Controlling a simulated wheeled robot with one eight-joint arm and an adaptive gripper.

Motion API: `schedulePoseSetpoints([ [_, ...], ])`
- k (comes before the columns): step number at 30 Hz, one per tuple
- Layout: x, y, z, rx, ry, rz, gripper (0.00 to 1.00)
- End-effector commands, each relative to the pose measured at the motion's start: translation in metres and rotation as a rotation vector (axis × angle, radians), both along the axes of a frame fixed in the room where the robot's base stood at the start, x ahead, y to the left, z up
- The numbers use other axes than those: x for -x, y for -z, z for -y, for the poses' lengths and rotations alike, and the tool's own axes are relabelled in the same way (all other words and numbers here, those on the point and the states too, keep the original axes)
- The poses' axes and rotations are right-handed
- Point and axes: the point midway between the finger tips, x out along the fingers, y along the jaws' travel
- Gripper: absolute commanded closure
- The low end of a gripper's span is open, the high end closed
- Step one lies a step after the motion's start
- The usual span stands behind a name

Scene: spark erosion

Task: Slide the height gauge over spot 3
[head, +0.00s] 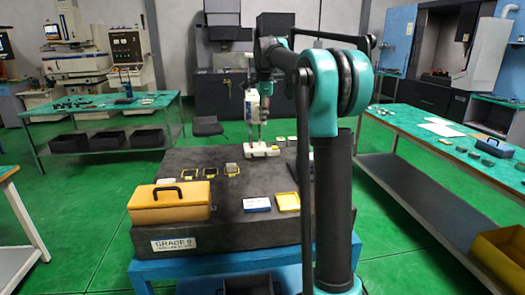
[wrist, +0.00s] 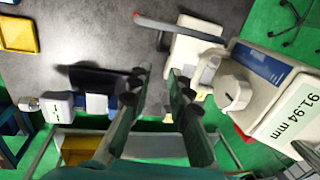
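The height gauge (head: 254,110) is a white upright instrument with a pale base, standing near the far edge of the dark granite plate (head: 190,222). In the wrist view the gauge (wrist: 285,72) fills the right side, its display reading 91.94 mm. My gripper (wrist: 159,74) is open and empty, its two fingers apart, left of the gauge's column and near its base. In the head view my gripper (head: 265,88) hangs close beside the gauge; whether they touch cannot be told. Three yellow-marked spots (head: 210,172) lie in a row on the plate; their numbers are unreadable.
A yellow case (head: 170,200) sits at the plate's front left. A blue-and-white box (head: 257,205) and a yellow tray (head: 287,202) lie at its front. Small white blocks (head: 281,141) stand right of the gauge. The plate between spots and gauge looks clear.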

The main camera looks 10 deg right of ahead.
Motion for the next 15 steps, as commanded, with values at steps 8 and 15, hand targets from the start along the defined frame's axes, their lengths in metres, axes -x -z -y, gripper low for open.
schedulePoseSetpoints([
  [8, -0.007, 0.045, 0.0, 0.0, -0.002, 0.0, 0.81],
  [15, -0.016, 0.092, 0.0, 0.0, -0.003, 0.001, 0.81],
])
